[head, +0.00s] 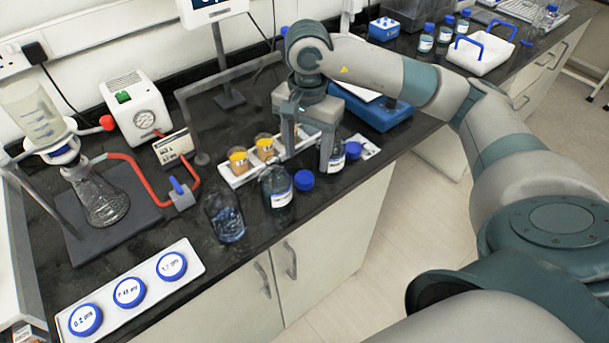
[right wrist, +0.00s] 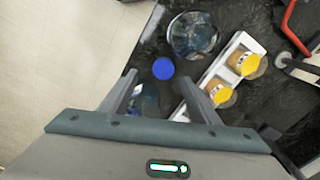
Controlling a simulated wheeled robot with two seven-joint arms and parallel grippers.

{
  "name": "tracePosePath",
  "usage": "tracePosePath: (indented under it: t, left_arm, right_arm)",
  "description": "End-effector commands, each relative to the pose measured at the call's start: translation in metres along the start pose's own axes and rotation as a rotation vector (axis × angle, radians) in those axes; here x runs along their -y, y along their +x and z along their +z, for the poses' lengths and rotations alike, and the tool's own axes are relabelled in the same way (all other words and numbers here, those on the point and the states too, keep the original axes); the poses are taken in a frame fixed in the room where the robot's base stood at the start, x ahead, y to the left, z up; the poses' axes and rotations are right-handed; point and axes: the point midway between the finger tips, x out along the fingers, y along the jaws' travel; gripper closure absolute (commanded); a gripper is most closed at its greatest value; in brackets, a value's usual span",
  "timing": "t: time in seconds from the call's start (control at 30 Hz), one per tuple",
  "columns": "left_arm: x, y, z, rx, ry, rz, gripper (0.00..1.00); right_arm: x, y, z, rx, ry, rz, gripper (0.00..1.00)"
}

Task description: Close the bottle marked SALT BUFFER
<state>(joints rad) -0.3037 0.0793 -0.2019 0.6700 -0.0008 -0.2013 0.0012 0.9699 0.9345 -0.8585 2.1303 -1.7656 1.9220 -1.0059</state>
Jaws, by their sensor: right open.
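My right gripper (head: 308,150) is open and points down over the bench, low among the bottles. A clear bottle with a white label (head: 279,193) stands left of it and seems uncapped. A loose blue cap (head: 304,180) lies beside that bottle. Another labelled bottle (head: 338,160) is partly hidden behind a finger, and its top cannot be seen. A second blue cap (head: 353,150) shows just right of it. In the right wrist view, a bottle (right wrist: 148,100) is between the open fingers and a blue cap (right wrist: 163,68) lies beyond it. Label text is too small to read.
A glass with blue liquid (head: 228,222) stands near the front edge. Pots with yellow lids (head: 238,157) sit in a white tray (head: 240,181) close behind the bottles. A white strip with blue discs (head: 150,268) lies front left, and a blue device (head: 375,112) is behind the gripper.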

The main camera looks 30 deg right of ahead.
Motion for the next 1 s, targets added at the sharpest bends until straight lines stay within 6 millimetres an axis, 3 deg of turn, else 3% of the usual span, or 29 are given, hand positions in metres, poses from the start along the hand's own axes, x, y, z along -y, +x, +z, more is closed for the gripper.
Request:
tracePosePath:
  t: [0.23,0.73,1.0]
  left_arm:
    - [0.002,-0.006,0.023,0.055,-0.001,-0.002,0.69]
    - [0.001,-0.011,0.024,0.058,-0.001,-0.001,0.69]
    - [0.001,-0.03,0.024,0.065,-0.001,-0.001,0.69]
  right_arm:
    - [0.0,0.02,0.0,0.001,0.0,0.0,0.44]
    - [0.001,0.026,0.001,0.002,0.0,0.003,0.44]
    - [0.007,0.055,0.002,0.003,0.0,0.005,0.44]
